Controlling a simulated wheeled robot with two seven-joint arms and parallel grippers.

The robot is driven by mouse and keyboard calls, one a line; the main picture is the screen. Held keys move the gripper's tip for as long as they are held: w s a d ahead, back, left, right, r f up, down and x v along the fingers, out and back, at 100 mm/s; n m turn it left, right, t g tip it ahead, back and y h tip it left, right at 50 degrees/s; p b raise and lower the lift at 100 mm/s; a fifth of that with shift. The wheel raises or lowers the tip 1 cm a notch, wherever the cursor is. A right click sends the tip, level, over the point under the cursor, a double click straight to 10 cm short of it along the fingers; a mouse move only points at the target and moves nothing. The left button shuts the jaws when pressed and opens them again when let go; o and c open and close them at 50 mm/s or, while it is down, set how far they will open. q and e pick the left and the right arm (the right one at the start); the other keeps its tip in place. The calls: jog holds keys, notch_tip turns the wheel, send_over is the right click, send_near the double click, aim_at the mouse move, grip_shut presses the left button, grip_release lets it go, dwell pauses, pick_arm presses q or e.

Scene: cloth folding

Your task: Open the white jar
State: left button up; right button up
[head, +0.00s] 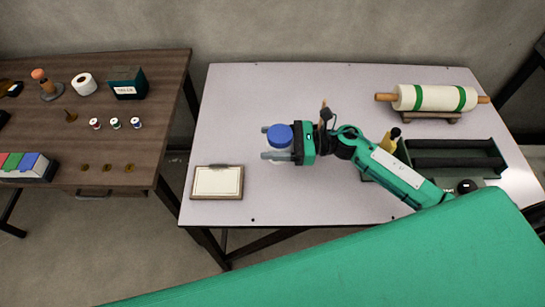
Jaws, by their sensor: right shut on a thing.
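A round blue lid (279,134) shows on the pale table (225,130), left of its middle. My right gripper (267,143) reaches in from the right, with its grey fingers pointing left, one on each side of the blue lid. It is shut on the blue lid or on the jar just below it; I cannot tell which. The white jar's body is hardly visible, hidden under the lid and by the fingers, so I cannot tell whether the lid is seated on it. My left gripper is not in view.
A framed board (217,182) lies at the table's front left. A fabric roll (435,98) rests on a stand at the back right. A dark tray (457,143) and a yellow bottle (389,142) stand right. A brown table (130,75) with spools stands left.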

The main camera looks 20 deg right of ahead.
notch_tip(320, 180, up, 10)
jog(key=shift+f, duration=0.25)
